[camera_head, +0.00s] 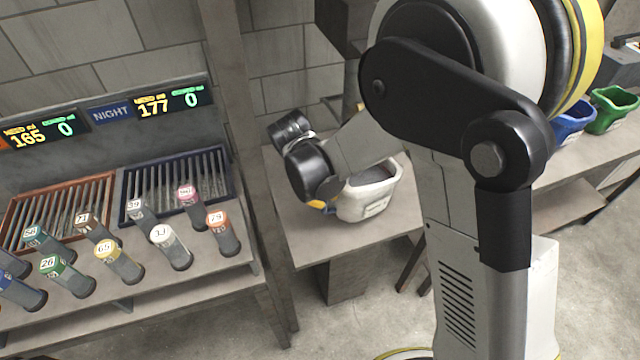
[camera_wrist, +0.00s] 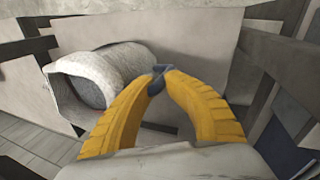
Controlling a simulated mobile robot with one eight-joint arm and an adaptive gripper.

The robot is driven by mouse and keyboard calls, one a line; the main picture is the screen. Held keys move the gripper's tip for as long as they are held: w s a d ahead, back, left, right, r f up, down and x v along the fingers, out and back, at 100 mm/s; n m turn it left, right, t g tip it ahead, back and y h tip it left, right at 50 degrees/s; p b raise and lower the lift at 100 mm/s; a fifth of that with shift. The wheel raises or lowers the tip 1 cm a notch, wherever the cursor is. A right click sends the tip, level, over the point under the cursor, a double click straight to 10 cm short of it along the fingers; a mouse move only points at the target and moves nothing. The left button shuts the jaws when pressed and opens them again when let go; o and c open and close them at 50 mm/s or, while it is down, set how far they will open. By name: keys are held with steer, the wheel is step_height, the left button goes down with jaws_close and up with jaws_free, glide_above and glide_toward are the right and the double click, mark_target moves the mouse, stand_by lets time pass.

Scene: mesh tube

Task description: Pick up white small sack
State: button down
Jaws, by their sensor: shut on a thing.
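The white small sack (camera_head: 372,202) has an open top with dark grey contents. In the head view it is at or just above the small table, partly hidden behind my arm. In the wrist view the sack (camera_wrist: 122,62) lies left of my yellow fingers, its mouth facing left. My gripper (camera_wrist: 160,74) has its dark fingertips together at the sack's near right edge, shut on it. The pinched part is too small to make out. In the head view only a bit of yellow finger (camera_head: 318,205) shows at the sack's left side.
The small table (camera_head: 300,240) has bare room in front of the sack. A wooden post (camera_head: 235,100) stands left of it. Further left is a shelf with several numbered tubes (camera_head: 120,262) and slatted trays (camera_head: 180,185). Blue (camera_head: 572,122) and green (camera_head: 612,108) bins stand at right.

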steer(key=shift+s+d+p, duration=0.15)
steer(key=shift+s+d, duration=0.1)
steer(key=shift+s, duration=0.6)
steer(key=shift+s+d+p, duration=0.1)
steer(key=shift+s+d, duration=0.15)
steer(key=shift+s, duration=0.6)
steer(key=shift+s+d+p, duration=0.15)
steer(key=shift+s+d, duration=0.1)
steer(key=shift+s, duration=0.6)
steer(key=shift+d, duration=0.1)
